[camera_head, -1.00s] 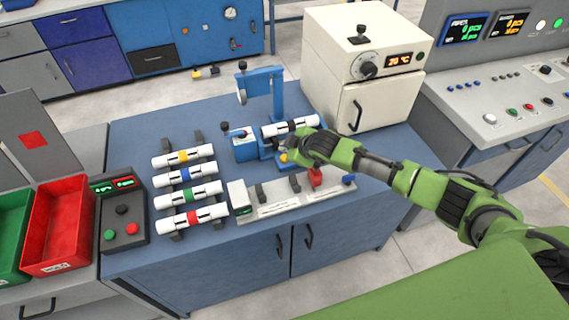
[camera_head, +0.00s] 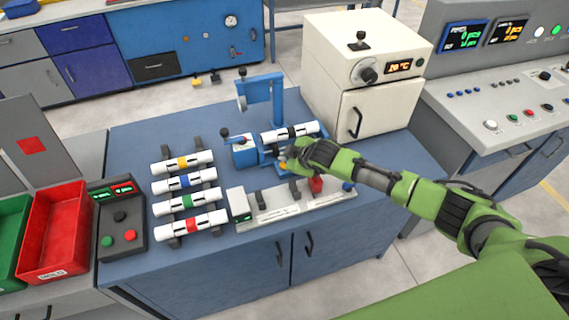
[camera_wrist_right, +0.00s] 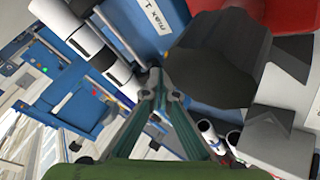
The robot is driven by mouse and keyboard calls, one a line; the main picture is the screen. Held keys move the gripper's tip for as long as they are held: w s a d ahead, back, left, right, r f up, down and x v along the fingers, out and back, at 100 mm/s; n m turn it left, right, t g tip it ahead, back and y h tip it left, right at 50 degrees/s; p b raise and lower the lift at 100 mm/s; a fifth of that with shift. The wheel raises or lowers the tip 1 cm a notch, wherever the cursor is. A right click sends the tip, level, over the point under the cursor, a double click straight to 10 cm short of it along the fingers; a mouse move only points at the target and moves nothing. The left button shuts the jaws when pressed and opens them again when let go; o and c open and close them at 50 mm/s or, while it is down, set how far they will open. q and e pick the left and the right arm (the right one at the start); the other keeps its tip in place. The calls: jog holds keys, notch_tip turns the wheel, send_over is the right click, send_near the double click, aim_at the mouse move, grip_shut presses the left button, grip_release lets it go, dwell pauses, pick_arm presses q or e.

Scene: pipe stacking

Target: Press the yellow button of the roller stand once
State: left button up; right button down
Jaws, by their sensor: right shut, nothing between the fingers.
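The blue roller stand (camera_head: 261,87) stands at the back middle of the table with a white, dark-banded pipe (camera_head: 304,129) lying on it. Its yellow button (camera_head: 283,164) shows in small part at the front of the stand, beside my right gripper (camera_head: 285,157). The gripper is shut and empty, and its tips are at or very near the button; I cannot tell if they touch. In the right wrist view the fingers (camera_wrist_right: 158,80) meet over the stand's blue plate (camera_wrist_right: 143,28). My left gripper is not in view.
A rack with several colour-banded pipes (camera_head: 187,181) is to the left. A grey fixture with a red part (camera_head: 316,185) lies in front of the stand. A white oven (camera_head: 375,75) stands behind right. Red and green bins (camera_head: 58,225) are at far left.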

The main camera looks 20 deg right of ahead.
dwell(0.6)
jog(key=shift+f, duration=0.45)
jog(key=shift+f+b, duration=0.35)
jog(key=shift+f, duration=0.1)
dwell(0.8)
jog(key=shift+r+p, duration=0.9)
jog(key=shift+p, duration=0.05)
notch_tip(320, 180, up, 5)
jog(key=p, duration=0.5)
dwell(0.5)
